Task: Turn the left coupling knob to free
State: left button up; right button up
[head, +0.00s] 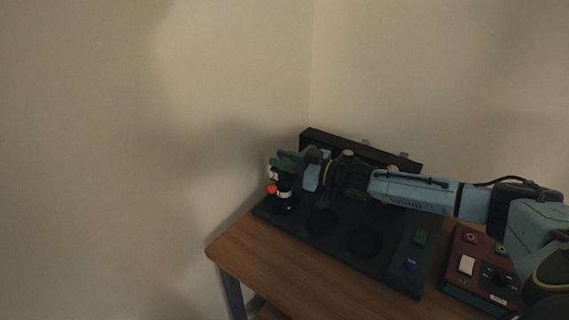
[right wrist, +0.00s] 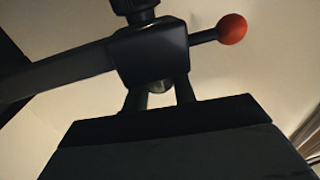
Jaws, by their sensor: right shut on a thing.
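My right gripper (head: 287,162) reaches in from the right to the left end of a dark panel (head: 322,245). It is shut at a black upright part with a pale band (head: 284,194) and an orange-red ball (head: 272,189). In the right wrist view, a black block (right wrist: 150,52) carries the red ball (right wrist: 232,29) on a short arm to the right and a long dark bar to the left. My right gripper (right wrist: 160,92) is close against this block. I cannot tell which part is the left coupling knob, or its marking. My left gripper is not in view.
The panel has two dark round recesses (head: 363,240), a green button (head: 420,237) and a blue one (head: 410,265). A red control box (head: 468,270) stands to the right. The wooden table (head: 250,250) is bare at its front left. Walls close in behind and at left.

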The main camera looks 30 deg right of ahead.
aim_at(284, 159)
jog(key=shift+r, duration=0.2)
jog(key=o, duration=0.7)
jog(key=shift+a, duration=0.1)
jog(key=shift+o, duration=1.3)
jog(key=shift+f, duration=0.1)
notch_tip(284, 159, up, 9)
jog(key=shift+f+p, duration=0.1)
jog(key=shift+p, duration=1)
jog(key=shift+r, duration=0.6)
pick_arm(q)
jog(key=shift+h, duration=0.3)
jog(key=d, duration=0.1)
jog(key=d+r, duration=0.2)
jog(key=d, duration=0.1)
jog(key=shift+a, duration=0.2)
